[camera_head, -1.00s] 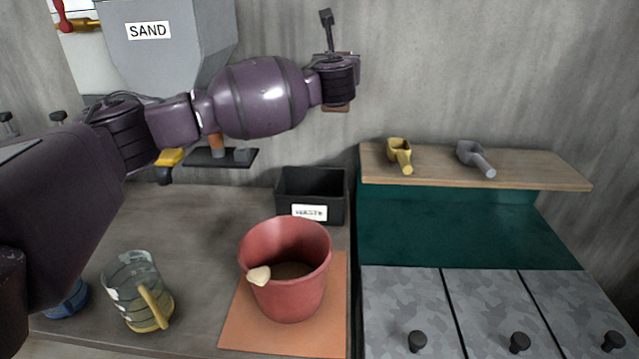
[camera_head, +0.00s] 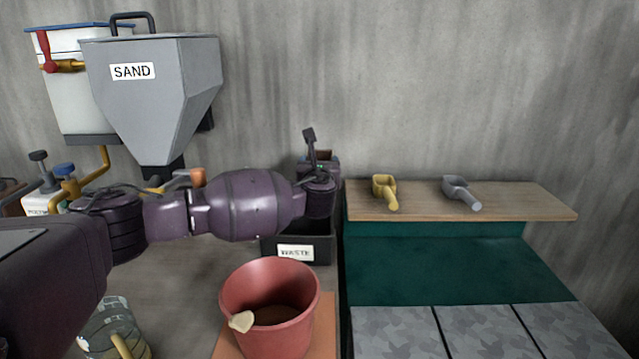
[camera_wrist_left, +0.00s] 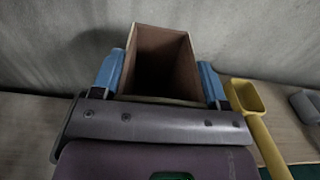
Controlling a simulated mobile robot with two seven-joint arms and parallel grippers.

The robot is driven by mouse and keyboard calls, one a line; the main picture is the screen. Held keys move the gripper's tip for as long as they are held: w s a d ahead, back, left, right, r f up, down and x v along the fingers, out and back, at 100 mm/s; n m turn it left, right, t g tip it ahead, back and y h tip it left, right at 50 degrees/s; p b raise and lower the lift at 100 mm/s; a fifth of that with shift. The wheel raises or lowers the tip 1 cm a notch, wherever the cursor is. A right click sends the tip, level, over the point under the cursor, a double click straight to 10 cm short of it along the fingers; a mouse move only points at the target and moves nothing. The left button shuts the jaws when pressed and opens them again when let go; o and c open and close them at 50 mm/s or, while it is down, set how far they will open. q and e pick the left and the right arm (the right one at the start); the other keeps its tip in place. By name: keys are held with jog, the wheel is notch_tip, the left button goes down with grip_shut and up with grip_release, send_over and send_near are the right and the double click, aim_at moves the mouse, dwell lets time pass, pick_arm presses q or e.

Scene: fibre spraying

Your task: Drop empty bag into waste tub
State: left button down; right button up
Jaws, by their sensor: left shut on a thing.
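The empty bag (camera_wrist_left: 160,62) is a brown, box-shaped bag with its open mouth facing the left wrist view. My left gripper (camera_wrist_left: 161,80) is shut on it, with one blue finger on each side. In the head view the left gripper (camera_head: 319,168) is over the back of the waste tub, and only a small brown part of the bag shows behind it. The black waste tub (camera_head: 324,251) carries a white WASTE label, and my arm hides part of its opening. I cannot tell how far the bag is above the tub. My right gripper is not in view.
A red bucket (camera_head: 262,342) stands in front of the tub. A clear jug (camera_head: 108,330) is at the lower left. A shelf (camera_head: 520,200) to the right holds a yellow scoop (camera_head: 384,190) and a grey scoop (camera_head: 460,192). The SAND hopper (camera_head: 165,95) is at the back left.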

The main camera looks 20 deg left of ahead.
pick_arm(q)
notch_tip(320, 180, down, 5)
jog(key=shift+r+b, duration=0.15)
jog(key=shift+b, duration=0.15)
jog(key=shift+r, duration=0.1)
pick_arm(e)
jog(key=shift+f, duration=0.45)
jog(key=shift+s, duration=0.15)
pick_arm(q)
jog(key=shift+f, duration=0.45)
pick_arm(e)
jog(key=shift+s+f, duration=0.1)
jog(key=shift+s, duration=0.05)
pick_arm(q)
jog(key=shift+f, duration=0.2)
jog(key=shift+c, duration=0.7)
grip_release()
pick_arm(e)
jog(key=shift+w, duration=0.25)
